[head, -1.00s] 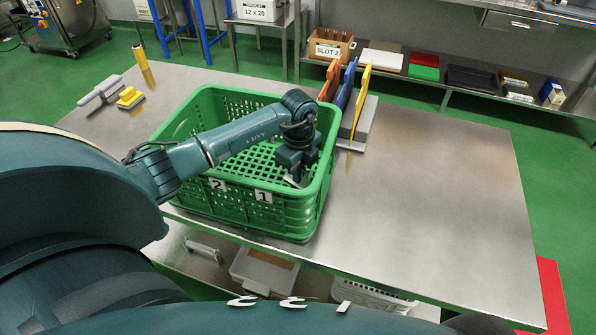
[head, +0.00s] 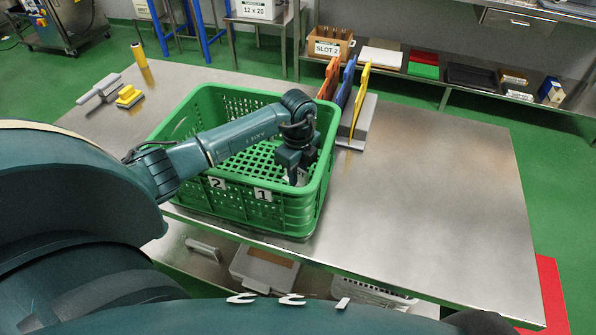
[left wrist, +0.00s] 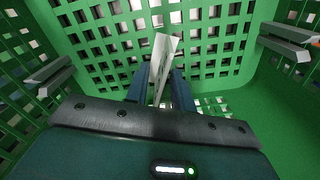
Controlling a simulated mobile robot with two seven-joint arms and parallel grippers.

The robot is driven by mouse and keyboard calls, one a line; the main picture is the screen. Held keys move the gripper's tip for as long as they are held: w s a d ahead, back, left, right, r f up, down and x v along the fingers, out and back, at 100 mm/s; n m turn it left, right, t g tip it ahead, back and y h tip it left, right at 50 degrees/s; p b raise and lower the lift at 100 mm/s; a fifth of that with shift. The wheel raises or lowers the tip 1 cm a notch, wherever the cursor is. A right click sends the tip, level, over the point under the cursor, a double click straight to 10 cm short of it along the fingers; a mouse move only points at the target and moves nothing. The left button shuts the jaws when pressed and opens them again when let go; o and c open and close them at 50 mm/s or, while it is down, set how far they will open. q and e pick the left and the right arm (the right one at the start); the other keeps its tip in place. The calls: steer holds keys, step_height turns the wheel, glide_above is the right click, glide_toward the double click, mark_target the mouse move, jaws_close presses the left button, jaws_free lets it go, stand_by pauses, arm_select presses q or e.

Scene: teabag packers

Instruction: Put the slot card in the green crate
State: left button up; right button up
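The green crate (head: 262,213) stands on the metal table, with number labels 2 and 1 on its front. My left gripper (head: 297,166) reaches down inside its right part. My right gripper is not in view.
Orange, blue and yellow boards (head: 361,95) stand upright in a grey holder right behind the crate. The right half of the table is clear.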

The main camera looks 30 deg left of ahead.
arm_select(q)
step_height(320, 180, up, 11)
steer(key=shift+f+b, duration=0.1)
steer(key=shift+b, duration=0.55)
steer(key=shift+r, duration=0.65)
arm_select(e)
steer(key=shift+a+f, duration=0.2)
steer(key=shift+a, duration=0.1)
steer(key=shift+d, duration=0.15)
